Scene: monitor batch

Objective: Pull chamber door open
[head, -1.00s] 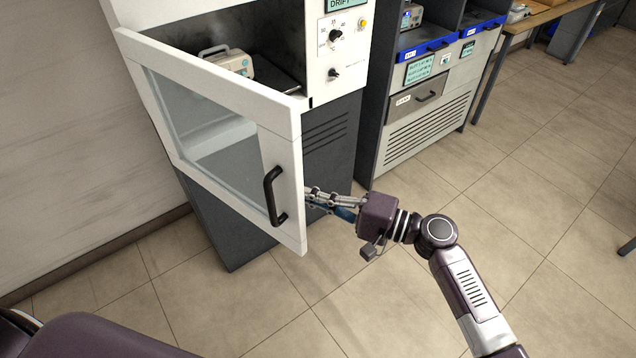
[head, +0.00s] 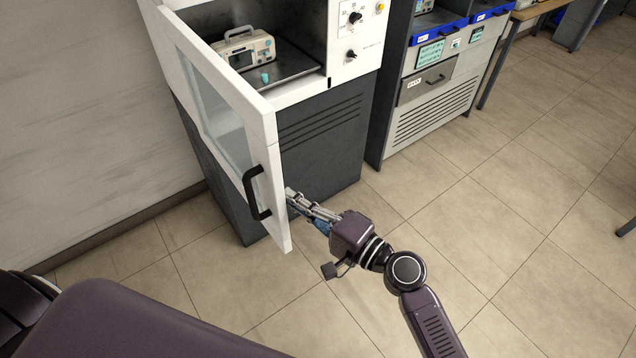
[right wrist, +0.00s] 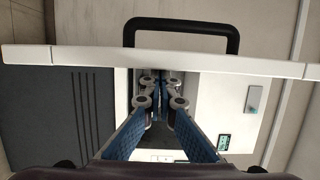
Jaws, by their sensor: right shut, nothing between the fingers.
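The chamber door (head: 262,130) is a white frame with a glass pane and a black bar handle (head: 254,194). It stands swung well out from the chamber (head: 288,94), hinged on the left. My right gripper (head: 290,196) is shut and empty, its fingertips at the inner side of the door's free edge, behind the handle side. In the right wrist view, the fingers (right wrist: 161,82) reach past the door's edge (right wrist: 90,57), with the handle (right wrist: 182,24) on the far side of it. I cannot tell whether the fingers touch the door. The left gripper is not in view.
Inside the chamber are a beige device (head: 246,50) and a small teal item (head: 265,77). A grey cabinet with blue-edged bays (head: 440,95) stands to the right. A wall is on the left.

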